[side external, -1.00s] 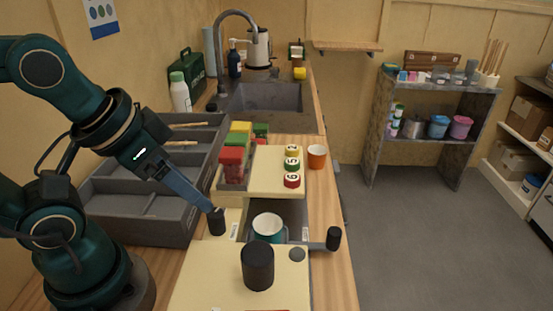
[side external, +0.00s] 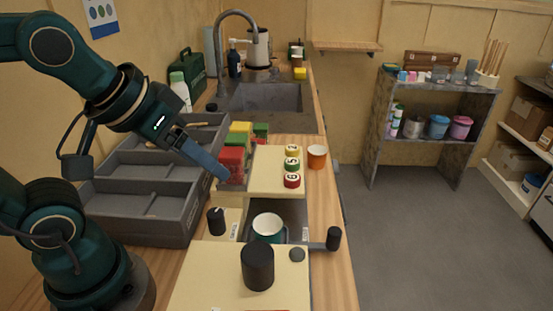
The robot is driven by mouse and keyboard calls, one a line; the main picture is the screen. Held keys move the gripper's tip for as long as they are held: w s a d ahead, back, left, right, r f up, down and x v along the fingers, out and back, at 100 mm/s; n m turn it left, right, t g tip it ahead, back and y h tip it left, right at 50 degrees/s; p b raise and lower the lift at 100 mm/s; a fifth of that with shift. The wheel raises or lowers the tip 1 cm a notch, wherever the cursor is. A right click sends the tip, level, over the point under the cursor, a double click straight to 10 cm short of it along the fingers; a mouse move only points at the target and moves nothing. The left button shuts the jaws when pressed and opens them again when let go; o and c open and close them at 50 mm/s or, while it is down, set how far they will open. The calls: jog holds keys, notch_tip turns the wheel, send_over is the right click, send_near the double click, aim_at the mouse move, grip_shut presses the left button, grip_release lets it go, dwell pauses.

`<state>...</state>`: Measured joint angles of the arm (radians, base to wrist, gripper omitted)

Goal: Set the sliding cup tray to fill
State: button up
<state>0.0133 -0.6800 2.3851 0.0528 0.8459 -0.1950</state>
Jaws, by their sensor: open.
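The sliding cup tray (side external: 288,218) is a grey tray in a recess between two cream panels. A teal cup (side external: 268,230) stands on it. A black handle (side external: 333,238) sticks out at the recess's right end, and a black knob (side external: 216,221) stands at its left. A small white label shows on each side of the recess, too small to read. My gripper (side external: 222,175) is open and empty, above and behind the left knob, with its fingertips close in front of the red blocks (side external: 232,164). I cannot tell whether it touches them.
Green and yellow blocks stand behind the red ones in a grey holder. Numbered round pots (side external: 292,164) and an orange cup (side external: 316,157) stand to the right. A black cylinder (side external: 257,266) stands in front on the cream panel. Grey compartment trays (side external: 140,230) lie at left.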

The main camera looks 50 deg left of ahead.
jog(key=w+d+r, duration=0.1)
jog(key=w+d, duration=0.1)
jog(key=w, duration=0.5)
jog(key=g, duration=0.1)
send_over(335, 231)
jog(key=a, duration=0.2)
notch_tip(335, 231, down, 8)
jog(key=shift+m+g, duration=0.6)
jog(key=shift+m, duration=0.3)
jog(key=f, duration=0.1)
jog(key=s+d+f, duration=0.1)
jog(key=f, duration=0.2)
jog(key=shift+s+d, duration=0.35)
jog(key=shift+d, duration=0.05)
jog(key=shift+d+f, duration=0.15)
jog(key=shift+f, duration=0.15)
jog(key=shift+x, duration=2.25)
jog(key=shift+c, duration=0.3)
grip_shut()
